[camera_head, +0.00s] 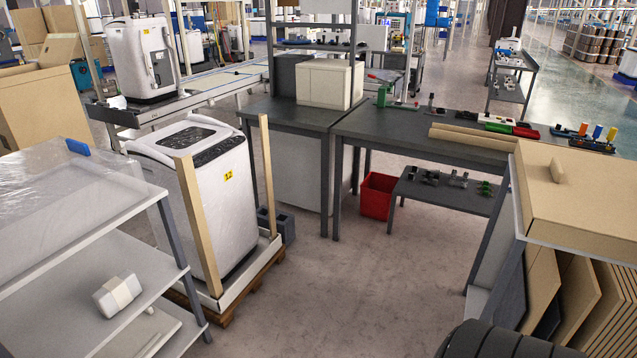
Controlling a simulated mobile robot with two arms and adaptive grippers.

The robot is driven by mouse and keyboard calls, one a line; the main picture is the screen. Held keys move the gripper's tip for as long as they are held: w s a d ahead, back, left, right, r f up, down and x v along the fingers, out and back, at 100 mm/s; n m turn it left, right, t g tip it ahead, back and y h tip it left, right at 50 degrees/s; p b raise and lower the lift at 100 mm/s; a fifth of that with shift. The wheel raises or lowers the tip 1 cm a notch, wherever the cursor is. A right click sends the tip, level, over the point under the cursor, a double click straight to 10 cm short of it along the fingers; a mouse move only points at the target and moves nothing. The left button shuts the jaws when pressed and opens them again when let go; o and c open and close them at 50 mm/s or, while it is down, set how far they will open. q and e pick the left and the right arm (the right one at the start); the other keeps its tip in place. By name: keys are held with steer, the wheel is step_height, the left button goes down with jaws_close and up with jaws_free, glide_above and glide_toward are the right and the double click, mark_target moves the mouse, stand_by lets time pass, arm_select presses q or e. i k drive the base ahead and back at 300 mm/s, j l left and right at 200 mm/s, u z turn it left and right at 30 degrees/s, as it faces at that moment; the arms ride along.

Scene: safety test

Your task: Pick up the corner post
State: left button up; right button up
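A tan corner post (198,225) stands upright at the near front corner of a white washing machine (225,200). A second tan corner post (267,178) stands upright at the machine's right corner. The machine sits on a wooden pallet (235,292) with a white base tray. Long tan strips (475,138) that look like more posts lie flat on the dark worktable (400,130). I cannot tell which post the task means. Neither of my grippers is in view.
A shelf with clear film (75,200) stands at the left. A red bin (378,195) and low dark bench (450,195) stand by the worktable. A cardboard-topped rack (585,205) is at the right. The floor (350,290) in the middle is clear.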

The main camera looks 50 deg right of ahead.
mark_target(264, 133)
steer(key=z, duration=1.25)
